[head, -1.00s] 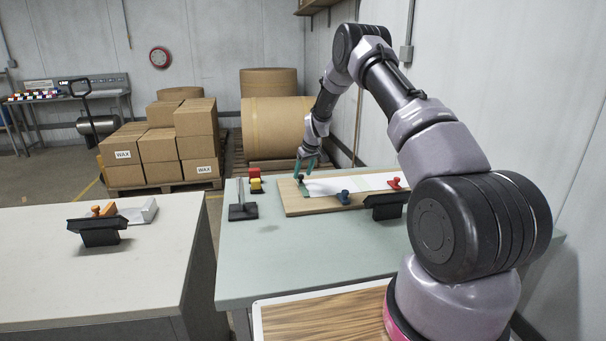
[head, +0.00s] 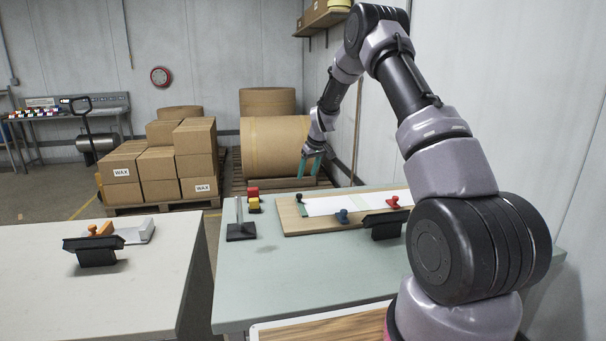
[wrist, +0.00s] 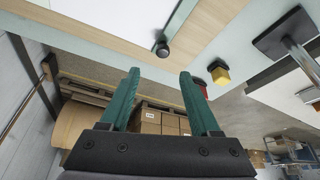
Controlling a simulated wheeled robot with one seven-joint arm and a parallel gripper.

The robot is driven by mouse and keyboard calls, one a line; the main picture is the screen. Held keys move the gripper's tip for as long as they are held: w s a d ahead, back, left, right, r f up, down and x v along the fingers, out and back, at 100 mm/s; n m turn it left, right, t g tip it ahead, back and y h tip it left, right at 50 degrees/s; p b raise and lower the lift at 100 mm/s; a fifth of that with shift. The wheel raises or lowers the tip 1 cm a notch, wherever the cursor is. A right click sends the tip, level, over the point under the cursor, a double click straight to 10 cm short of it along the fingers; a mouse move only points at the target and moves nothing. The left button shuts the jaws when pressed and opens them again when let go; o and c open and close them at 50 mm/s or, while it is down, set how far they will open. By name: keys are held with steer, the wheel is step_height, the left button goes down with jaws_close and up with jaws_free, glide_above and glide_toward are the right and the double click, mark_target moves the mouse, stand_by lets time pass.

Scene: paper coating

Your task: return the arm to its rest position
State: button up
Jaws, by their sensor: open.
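My gripper (head: 311,166) is raised above the back edge of the green table in the head view, its teal fingers pointing down. In the wrist view my gripper (wrist: 158,88) shows two teal fingers spread apart with nothing between them. My arm arches from the lower right up and over toward the back of the table. The wooden board (head: 290,219) with a white sheet (head: 335,204) lies on the table, in front of and below the gripper. A black knob (head: 299,197) is at the board's left end; it also shows in the wrist view (wrist: 162,50).
The green table (head: 262,278) also holds a blue knob (head: 342,216), a red knob (head: 393,202), a black stand (head: 241,231) and red and yellow blocks. A pale table (head: 120,290) stands left. Boxes and a large roll (head: 275,147) are behind; a wall is right.

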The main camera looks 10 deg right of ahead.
steer(key=s+r+m+t, duration=0.1)
steer(key=s+r+m, duration=0.1)
steer(key=s+r, duration=0.9)
steer(key=s+r+m, duration=0.2)
steer(key=s+r, duration=0.6)
steer(key=r, duration=0.6)
steer(key=s+r+m+t, duration=0.1)
steer(key=s+r+m, duration=0.1)
steer(key=s, duration=1.2)
steer(key=s+r+m+t, duration=0.1)
steer(key=s+r+m, duration=0.1)
steer(key=s, duration=1.3)
steer(key=shift+s+d+r+m, duration=0.15)
steer(key=shift+d+r+m, duration=0.15)
steer(key=shift+r, duration=0.2)
